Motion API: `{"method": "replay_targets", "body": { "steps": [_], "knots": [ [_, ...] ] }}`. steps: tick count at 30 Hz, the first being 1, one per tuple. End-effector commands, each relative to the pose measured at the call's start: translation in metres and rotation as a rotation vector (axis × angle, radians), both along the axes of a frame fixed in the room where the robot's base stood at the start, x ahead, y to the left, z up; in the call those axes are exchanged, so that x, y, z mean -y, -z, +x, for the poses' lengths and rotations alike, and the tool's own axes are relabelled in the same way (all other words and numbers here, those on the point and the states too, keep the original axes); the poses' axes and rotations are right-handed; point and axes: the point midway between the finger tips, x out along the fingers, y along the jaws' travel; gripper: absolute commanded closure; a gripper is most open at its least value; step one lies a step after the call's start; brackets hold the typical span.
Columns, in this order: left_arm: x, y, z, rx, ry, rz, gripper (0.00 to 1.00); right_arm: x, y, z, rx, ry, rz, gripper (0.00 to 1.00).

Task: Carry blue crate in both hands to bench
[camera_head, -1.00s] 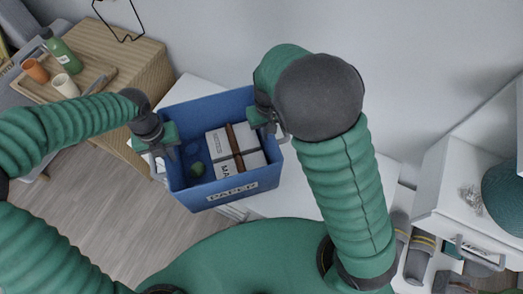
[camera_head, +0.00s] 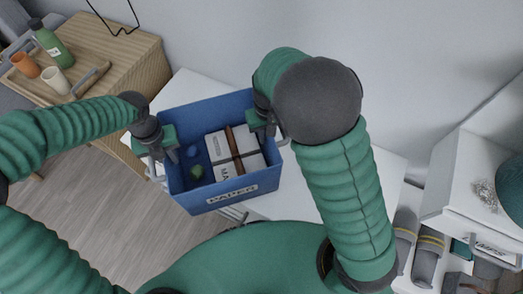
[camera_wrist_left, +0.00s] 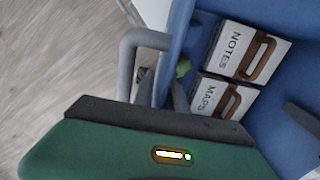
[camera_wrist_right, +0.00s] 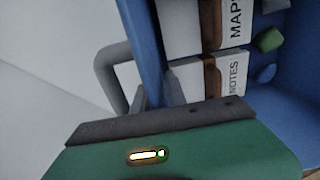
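The blue crate (camera_head: 262,184) is upright in the middle of the head view, with a PAPER label on its near wall. Inside are white boxes marked NOTES (camera_wrist_left: 250,50) and MAPS (camera_wrist_left: 210,96) with brown bands, plus a small green object (camera_head: 197,171) and a small blue one (camera_head: 193,152). My left gripper (camera_head: 175,153) is at the crate's left wall, and my right gripper (camera_head: 270,128) is at its right wall. In each wrist view the fingers straddle the wall beside a grey handle and look closed on it. I cannot tell which surface is the bench.
A white desk top (camera_head: 300,195) lies beneath and behind the crate; any gap under it is hidden. A wooden cabinet (camera_head: 140,62) at upper left bears a tray with a green bottle (camera_head: 50,40) and cups. White shelving (camera_head: 455,180) with rolled items stands at right.

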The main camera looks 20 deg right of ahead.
Motion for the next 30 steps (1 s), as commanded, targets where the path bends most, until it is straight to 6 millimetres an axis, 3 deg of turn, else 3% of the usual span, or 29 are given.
{"method": "replay_targets", "body": {
  "steps": [13,24,30],
  "knots": [
    [-0.001,-0.008,0.001,0.002,-0.002,0.001,0.73,0.000,-0.001,0.000,-0.001,0.000,0.000,0.73],
    [-0.001,-0.095,0.002,0.003,-0.003,0.001,0.73,0.000,0.000,0.000,-0.001,0.001,0.000,0.73],
    [-0.001,-0.118,0.002,-0.002,0.000,0.000,0.73,0.000,-0.002,0.001,-0.001,0.000,0.000,0.73]
  ]
}}
